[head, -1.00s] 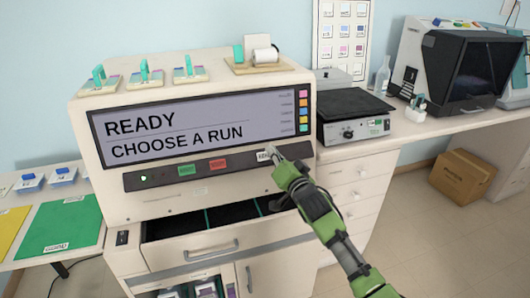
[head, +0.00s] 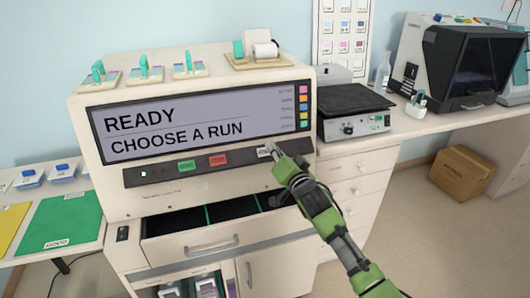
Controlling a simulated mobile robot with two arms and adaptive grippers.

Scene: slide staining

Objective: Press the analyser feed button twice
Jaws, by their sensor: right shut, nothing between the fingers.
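The analyser (head: 140,205) is a cream cabinet with a wide screen (head: 180,120) that reads "READY" and "CHOOSE A RUN". Below the screen is a dark button strip (head: 145,179) with a green button (head: 187,166), a red button (head: 218,160) and a white button (head: 264,152) at the right. A small green light shows at the strip's left. My right gripper (head: 275,153) is shut and empty, with its fingertips at the white button and partly covering it. I cannot tell whether they touch it. My left gripper is not in view.
An open drawer (head: 190,251) juts out below the button strip, under my right gripper. A hot plate (head: 352,128) stands on the bench to the right.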

